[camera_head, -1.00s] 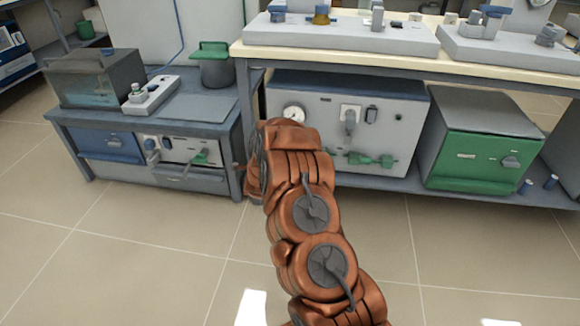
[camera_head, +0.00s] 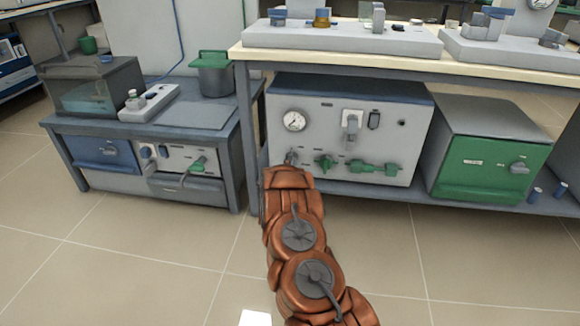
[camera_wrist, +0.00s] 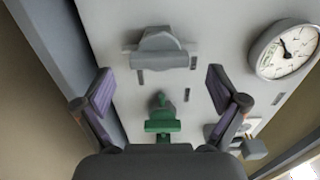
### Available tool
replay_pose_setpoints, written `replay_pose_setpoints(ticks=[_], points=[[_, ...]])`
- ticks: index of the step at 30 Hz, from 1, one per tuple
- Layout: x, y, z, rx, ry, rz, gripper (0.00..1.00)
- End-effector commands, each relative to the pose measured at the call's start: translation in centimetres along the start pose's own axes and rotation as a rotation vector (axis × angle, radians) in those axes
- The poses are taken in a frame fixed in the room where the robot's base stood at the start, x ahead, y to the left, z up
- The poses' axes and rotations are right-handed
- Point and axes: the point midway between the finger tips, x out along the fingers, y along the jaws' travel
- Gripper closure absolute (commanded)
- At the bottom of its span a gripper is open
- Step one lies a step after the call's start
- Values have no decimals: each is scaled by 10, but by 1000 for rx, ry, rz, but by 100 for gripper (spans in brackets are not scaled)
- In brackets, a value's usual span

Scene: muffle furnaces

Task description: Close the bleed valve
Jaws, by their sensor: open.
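Valves sit low on the front of a white cabinet (camera_head: 335,100); I cannot read which is the bleed valve. A grey handle (camera_wrist: 160,45) with a wide bar lies ahead of my gripper (camera_wrist: 160,74) in the wrist view, beyond the fingertips. A green valve (camera_wrist: 160,120) shows between the fingers, closer to the palm in the picture; it also shows in the head view (camera_head: 325,164). My gripper is open and empty, its fingers wide apart, with no visible contact.
A pressure gauge (camera_head: 294,121) is above the valve row. Another green valve (camera_head: 375,168) is to the right, below a grey switch (camera_head: 352,121). A green-fronted furnace (camera_head: 485,160) stands right; a low bench (camera_head: 195,118) stands left, beside a table leg (camera_head: 244,130).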

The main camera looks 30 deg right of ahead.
Motion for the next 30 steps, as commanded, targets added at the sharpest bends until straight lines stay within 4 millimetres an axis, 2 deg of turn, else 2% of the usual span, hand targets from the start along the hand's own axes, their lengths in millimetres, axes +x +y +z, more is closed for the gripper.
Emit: replay_pose_setpoints(ticks=[9,21,30], points=[[34,2,1,1,-2,1,4],[40,1,1,0,-2,3,5],[40,1,1,0,-2,3,36]])
